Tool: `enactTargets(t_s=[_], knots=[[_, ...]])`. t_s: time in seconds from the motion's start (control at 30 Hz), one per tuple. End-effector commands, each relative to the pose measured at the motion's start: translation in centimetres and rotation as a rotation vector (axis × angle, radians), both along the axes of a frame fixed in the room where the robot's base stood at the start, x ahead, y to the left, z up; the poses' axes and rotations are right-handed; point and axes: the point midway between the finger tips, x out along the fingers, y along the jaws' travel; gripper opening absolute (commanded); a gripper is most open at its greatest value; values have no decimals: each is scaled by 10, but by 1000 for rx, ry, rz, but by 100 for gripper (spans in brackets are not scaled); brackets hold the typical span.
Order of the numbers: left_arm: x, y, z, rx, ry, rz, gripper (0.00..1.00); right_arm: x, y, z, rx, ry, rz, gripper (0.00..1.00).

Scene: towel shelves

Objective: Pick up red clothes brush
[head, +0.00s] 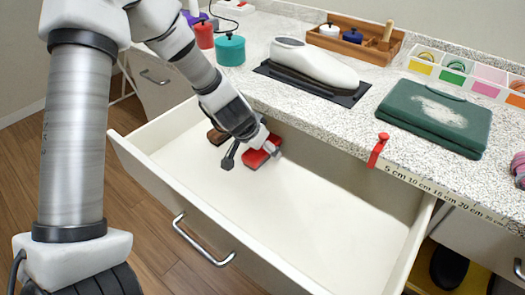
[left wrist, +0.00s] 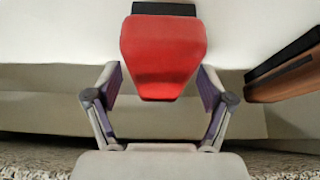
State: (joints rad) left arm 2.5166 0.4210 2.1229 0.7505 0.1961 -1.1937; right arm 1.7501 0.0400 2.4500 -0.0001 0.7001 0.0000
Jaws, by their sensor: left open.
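The red clothes brush (head: 257,157) lies on the floor of the open drawer, near its back left. In the left wrist view its red body (left wrist: 163,55) shows with a dark edge at the far end. My left gripper (head: 251,154) is down in the drawer at the brush. Its jaws are open, one finger on each side of the red body in the left wrist view (left wrist: 160,85). I cannot tell whether the fingers touch it. My arm and fingers hide part of the brush in the head view. My right gripper is not in view.
A brown brush (head: 217,136) lies in the drawer close beside the red one; it also shows in the left wrist view (left wrist: 286,78). The open drawer (head: 325,222) is otherwise bare. The speckled counter (head: 343,121) overhangs its back, with a red clamp (head: 377,150) on its edge.

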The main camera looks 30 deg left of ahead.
Motion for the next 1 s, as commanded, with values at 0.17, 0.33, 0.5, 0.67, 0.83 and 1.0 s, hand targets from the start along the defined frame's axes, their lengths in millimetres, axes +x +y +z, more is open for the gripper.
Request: enactTargets(t_s=[0.17,0.33,0.5,0.67,0.83,1.0], knots=[[0,0,0,0,0,1,81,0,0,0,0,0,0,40],[0,0,0,0,0,0,39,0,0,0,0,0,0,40],[0,0,0,0,0,0,14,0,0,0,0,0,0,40],[0,0,0,0,0,0,14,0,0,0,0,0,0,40],[0,0,4,-1,-1,1,14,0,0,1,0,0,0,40],[2,-1,18,0,0,1,14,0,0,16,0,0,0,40]])
